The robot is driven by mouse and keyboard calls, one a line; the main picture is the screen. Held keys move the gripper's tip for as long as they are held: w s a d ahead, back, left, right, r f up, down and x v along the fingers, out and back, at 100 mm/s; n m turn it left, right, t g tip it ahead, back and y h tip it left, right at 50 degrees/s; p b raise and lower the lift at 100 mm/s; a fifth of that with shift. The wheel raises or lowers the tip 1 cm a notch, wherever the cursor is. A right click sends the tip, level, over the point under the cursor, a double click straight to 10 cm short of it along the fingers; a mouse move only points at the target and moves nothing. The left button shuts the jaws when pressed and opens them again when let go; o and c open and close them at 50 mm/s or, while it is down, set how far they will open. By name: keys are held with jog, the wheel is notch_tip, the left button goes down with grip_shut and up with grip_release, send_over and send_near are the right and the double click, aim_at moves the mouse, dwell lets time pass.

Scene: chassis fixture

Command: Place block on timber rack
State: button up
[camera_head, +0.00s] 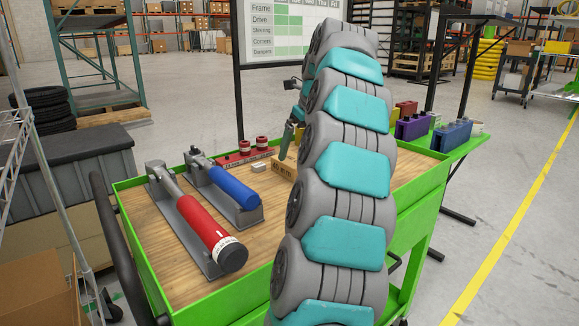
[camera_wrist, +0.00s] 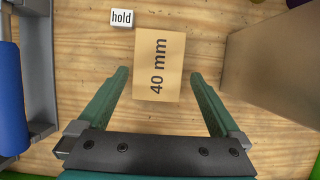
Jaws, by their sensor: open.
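A tan block (camera_wrist: 159,66) marked "40 mm" lies on the wooden tabletop in the wrist view. My gripper (camera_wrist: 159,76) is open, its two green fingers on either side of the block's near part with a gap at each side. In the head view a tan block (camera_head: 284,168) shows on the table, partly hidden by my arm. My gripper there is mostly hidden behind the arm. I cannot pick out a timber rack for certain. A larger plain brown wooden piece (camera_wrist: 272,62) stands right of the gripper in the wrist view.
A blue cylinder (camera_head: 234,187) and a red cylinder (camera_head: 203,222) lie in grey cradles to the left. A red holder (camera_head: 243,156) stands behind. The green cart rim (camera_head: 150,270) edges the table.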

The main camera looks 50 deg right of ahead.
aim_at(292, 159)
jog(key=shift+w+p+x, duration=0.1)
jog(key=shift+p+x, duration=0.1)
jog(key=shift+x, duration=1.1)
jog(key=shift+w+p+x, duration=0.15)
jog(key=shift+p+x, duration=0.05)
jog(key=shift+x, duration=1.1)
jog(key=shift+a, duration=0.1)
jog(key=shift+c, duration=0.2)
jog(key=c, duration=1.3)
jog(key=shift+r, duration=3.55)
jog(key=shift+c, duration=0.2)
jog(key=s+b, duration=0.1)
jog(key=s, duration=0.5)
jog(key=s+a+b, duration=0.1)
jog(key=s, duration=0.5)
jog(key=s+a+b, duration=0.1)
jog(key=s, duration=0.5)
